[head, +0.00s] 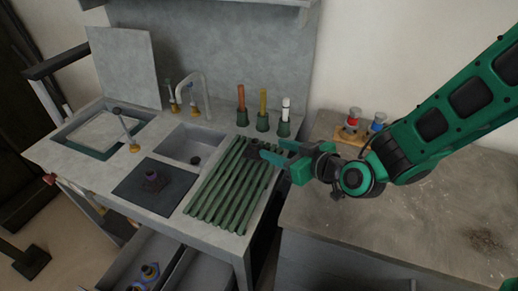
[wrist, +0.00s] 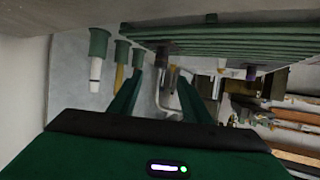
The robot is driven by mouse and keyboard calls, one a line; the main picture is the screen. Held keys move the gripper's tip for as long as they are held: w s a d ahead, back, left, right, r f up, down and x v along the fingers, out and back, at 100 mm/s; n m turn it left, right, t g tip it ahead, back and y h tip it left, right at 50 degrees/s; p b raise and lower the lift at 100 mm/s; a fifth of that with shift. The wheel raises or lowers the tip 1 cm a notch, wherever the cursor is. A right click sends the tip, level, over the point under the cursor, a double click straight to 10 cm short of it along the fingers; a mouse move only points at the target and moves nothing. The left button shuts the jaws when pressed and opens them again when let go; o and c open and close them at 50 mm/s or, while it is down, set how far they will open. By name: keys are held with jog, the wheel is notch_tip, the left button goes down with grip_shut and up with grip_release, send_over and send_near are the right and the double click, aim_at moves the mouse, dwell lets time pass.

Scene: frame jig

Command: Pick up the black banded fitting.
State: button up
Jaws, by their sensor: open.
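A dark fitting (head: 253,147) lies at the back end of the green ribbed rack (head: 222,193), just beyond my fingertips in the head view. It also shows in the wrist view (wrist: 163,48), ahead of the gap between the fingers. Its band cannot be made out clearly. My gripper (head: 271,150) is open, with nothing seen between its fingers; it also shows in the wrist view (wrist: 160,78). It reaches over the rack's right back corner from the right. Another dark fitting with a purple tint (head: 152,179) stands on the black mat (head: 130,192).
Three upright tools in green holders (head: 263,122) stand behind the rack, close to my gripper. A sink (head: 190,145) with a tap (head: 205,95) lies left of the rack. A wooden block with red and blue topped pieces (head: 352,134) stands on the right bench, behind my arm.

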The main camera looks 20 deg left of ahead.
aim_at(258, 143)
jog(key=x, duration=1)
jog(key=shift+w+a, duration=0.1)
jog(key=shift+a, duration=0.15)
grip_shut()
